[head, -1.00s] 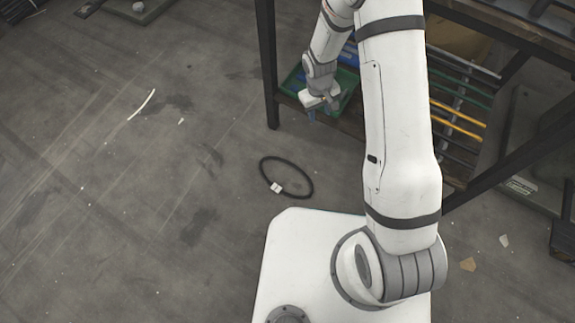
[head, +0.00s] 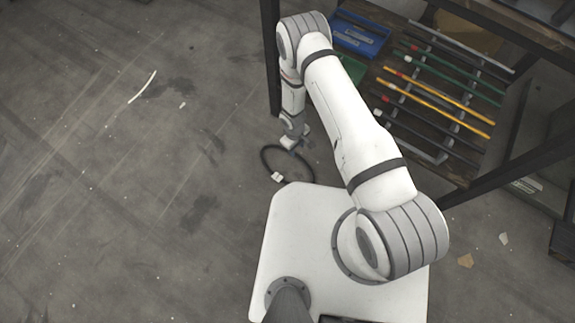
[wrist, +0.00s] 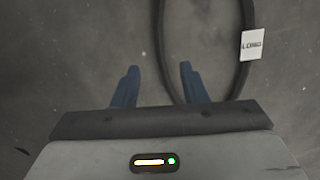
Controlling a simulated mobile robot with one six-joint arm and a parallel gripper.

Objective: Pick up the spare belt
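The spare belt is a thin black loop lying on the grey floor in the head view (head: 264,163), just beyond my white base. It carries a small white label (head: 278,177). My gripper (head: 296,143) points down at the far right side of the loop. In the wrist view the belt (wrist: 246,75) runs down from the top edge and curves, with its printed tag (wrist: 252,44) on the right strand. My gripper (wrist: 158,78) shows two blue fingers spread apart with nothing held. The left strand of the belt passes between the fingertips in the picture; the height gap cannot be told.
A dark metal rack stands at the right, with its leg (head: 270,60) near my arm. Its low shelf holds a blue bin (head: 360,36), a green bin (head: 352,68) and several coloured rods (head: 440,100). The floor at the left is open, with a white strip (head: 143,87).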

